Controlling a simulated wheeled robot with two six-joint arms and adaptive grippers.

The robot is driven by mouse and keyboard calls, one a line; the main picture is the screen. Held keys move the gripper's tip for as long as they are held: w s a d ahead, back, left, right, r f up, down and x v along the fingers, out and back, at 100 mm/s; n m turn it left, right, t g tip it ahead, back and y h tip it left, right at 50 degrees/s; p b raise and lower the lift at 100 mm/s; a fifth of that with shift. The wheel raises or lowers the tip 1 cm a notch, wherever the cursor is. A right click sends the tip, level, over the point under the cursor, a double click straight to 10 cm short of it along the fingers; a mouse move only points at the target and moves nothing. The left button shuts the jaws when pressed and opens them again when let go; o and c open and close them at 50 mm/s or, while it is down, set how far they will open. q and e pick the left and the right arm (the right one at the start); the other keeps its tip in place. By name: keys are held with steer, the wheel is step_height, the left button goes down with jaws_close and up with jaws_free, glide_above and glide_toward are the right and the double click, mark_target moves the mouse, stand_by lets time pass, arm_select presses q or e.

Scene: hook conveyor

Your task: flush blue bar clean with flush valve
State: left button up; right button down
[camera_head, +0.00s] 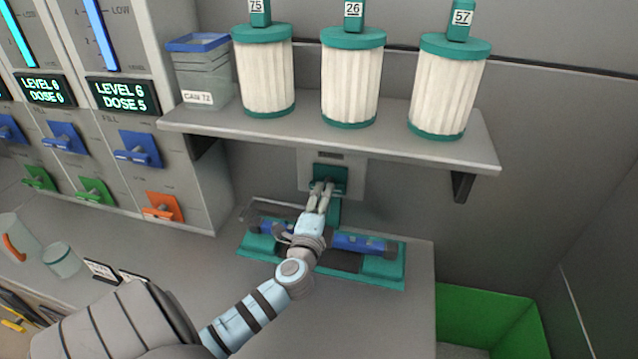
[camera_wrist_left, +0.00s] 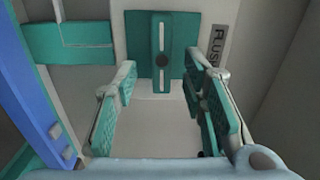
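The flush valve (camera_head: 330,173) is a teal plate with a slotted upright handle on a pale wall panel under the shelf. It fills the top middle of the left wrist view (camera_wrist_left: 162,55), with a "FLUSH" label beside it. The blue bar (camera_head: 357,241) lies in a teal holder (camera_head: 375,278) on the bench, its middle hidden by my left arm. The bar also shows at the left edge of the left wrist view (camera_wrist_left: 35,85). My left gripper (camera_head: 321,188) is in front of the valve. Its fingers are apart and empty, with the valve handle between and beyond them. My right gripper is out of view.
A shelf (camera_head: 340,143) above the gripper carries filters marked 75 (camera_head: 264,75), 26 (camera_head: 350,85) and 57 (camera_head: 446,90), and a lidded can (camera_head: 202,80). Dispensers with coloured levers stand left. A clear jug (camera_head: 18,245) is at left, a green bin (camera_head: 480,315) at right.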

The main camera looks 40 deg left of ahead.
arm_select(q)
steer(key=v, duration=0.7)
steer(key=shift+s, duration=0.2)
steer(key=shift+d+r, duration=0.1)
